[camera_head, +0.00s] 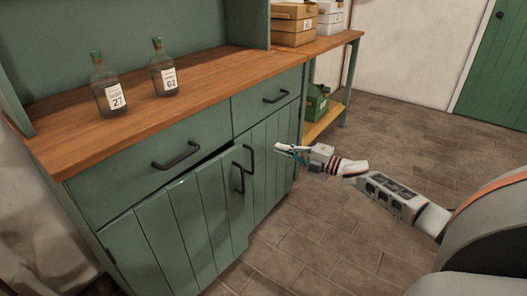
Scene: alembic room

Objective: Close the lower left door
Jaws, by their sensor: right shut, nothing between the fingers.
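The lower left door (165,238) is a green panelled door on the green cabinet. It stands ajar, with a dark gap along its top edge and its handle side swung out. Its black handle (238,177) is close to the handle of the lower right door (275,158), which looks shut. My right gripper (282,149) is shut and empty. It appears in front of the lower right door, to the right of both door handles; I cannot tell whether it touches the door. My left gripper is not in view.
Two numbered bottles (108,88) (164,70) stand on the wooden top (205,92). Two drawers (140,175) (262,104) above the doors look shut. A side shelf with boxes (293,22) is at the back right. The tiled floor (330,225) is clear.

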